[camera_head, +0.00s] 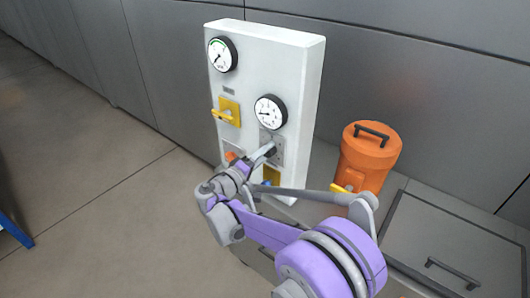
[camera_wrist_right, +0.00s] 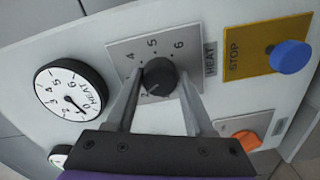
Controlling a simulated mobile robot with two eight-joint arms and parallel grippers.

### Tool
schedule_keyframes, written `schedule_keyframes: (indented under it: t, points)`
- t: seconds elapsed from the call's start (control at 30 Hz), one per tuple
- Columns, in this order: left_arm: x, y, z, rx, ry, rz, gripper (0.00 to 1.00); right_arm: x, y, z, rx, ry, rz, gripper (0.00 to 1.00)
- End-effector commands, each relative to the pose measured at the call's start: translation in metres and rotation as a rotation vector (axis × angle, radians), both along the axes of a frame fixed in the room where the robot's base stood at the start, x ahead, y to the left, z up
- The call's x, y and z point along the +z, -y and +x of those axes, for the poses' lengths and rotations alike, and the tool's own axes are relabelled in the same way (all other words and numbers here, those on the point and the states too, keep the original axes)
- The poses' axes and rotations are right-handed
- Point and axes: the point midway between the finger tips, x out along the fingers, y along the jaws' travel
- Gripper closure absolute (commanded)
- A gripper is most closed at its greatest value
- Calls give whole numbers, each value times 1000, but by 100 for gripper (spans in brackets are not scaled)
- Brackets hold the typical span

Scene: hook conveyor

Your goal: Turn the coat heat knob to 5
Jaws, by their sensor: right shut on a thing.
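The heat knob (camera_wrist_right: 160,76) is a dark round knob on a grey plate (camera_wrist_right: 118,48) marked HEAT, with 4, 5 and 6 showing around its upper side. A pale mark on the knob seems to point to the lower left, away from the 5. My right gripper (camera_head: 266,152) is at this plate in the head view. In the right wrist view its two fingers are shut on the knob, one on each side. The fingers hide part of the scale. My left gripper is not in view.
The white panel (camera_head: 283,70) also carries a HEAT gauge (camera_wrist_right: 75,91), a blue STOP button (camera_wrist_right: 291,56), an orange knob (camera_wrist_right: 247,139) and a yellow lever (camera_head: 224,115). An orange canister (camera_head: 370,158) stands right of the panel, behind my right arm. Open floor lies left.

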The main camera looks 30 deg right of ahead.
Motion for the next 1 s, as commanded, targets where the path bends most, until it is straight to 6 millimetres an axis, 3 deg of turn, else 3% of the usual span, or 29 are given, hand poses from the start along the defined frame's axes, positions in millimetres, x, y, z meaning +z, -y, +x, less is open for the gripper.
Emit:
schedule_keyframes:
  t: [1.0]
  points:
    - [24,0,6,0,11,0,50,1,0,0,0,890,370,100]
